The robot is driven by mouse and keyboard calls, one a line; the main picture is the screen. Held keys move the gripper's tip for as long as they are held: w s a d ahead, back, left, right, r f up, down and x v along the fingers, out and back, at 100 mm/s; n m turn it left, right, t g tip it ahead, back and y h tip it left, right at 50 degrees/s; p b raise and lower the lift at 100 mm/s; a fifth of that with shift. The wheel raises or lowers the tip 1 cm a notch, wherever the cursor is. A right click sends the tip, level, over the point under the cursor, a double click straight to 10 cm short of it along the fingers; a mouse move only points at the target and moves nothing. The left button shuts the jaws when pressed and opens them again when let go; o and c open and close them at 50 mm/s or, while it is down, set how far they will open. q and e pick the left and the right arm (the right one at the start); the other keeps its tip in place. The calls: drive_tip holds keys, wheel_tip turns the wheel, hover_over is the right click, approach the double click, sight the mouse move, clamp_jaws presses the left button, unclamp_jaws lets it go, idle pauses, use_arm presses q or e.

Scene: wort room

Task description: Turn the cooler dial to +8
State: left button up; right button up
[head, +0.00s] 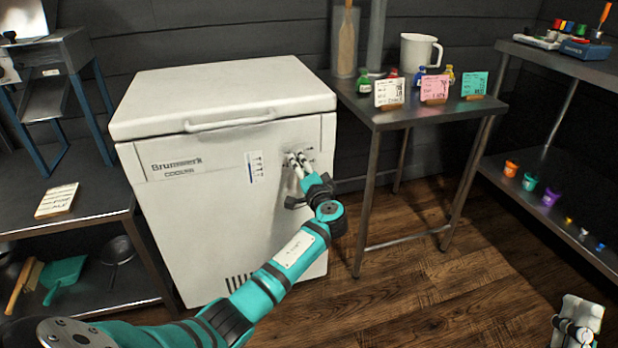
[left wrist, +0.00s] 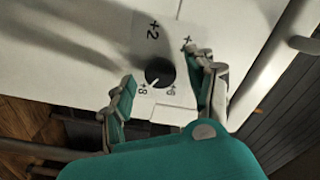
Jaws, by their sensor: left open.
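The cooler (head: 225,215) is a white chest with a closed lid. Its dial (left wrist: 160,72) is a round black knob on a pale plate with marks +2, +4, +6 and +8. The knob's white pointer points down-left, towards the +8 mark (left wrist: 143,88). My left gripper (head: 298,160) is at the cooler's front right; in the left wrist view (left wrist: 164,71) its open fingers stand on either side of the dial, with visible gaps. In the head view the gripper mostly hides the dial. Part of my right arm (head: 580,318) shows at the bottom right; its jaws are unclear.
A metal table (head: 400,118) right of the cooler holds a white jug (head: 420,52), small bottles and cards. A shelf unit (head: 575,65) with small coloured buckets stands farther right. A low bench (head: 95,195) is at left. The wooden floor between is clear.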

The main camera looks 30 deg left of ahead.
use_arm(q)
drive_tip(key=v, duration=1.1)
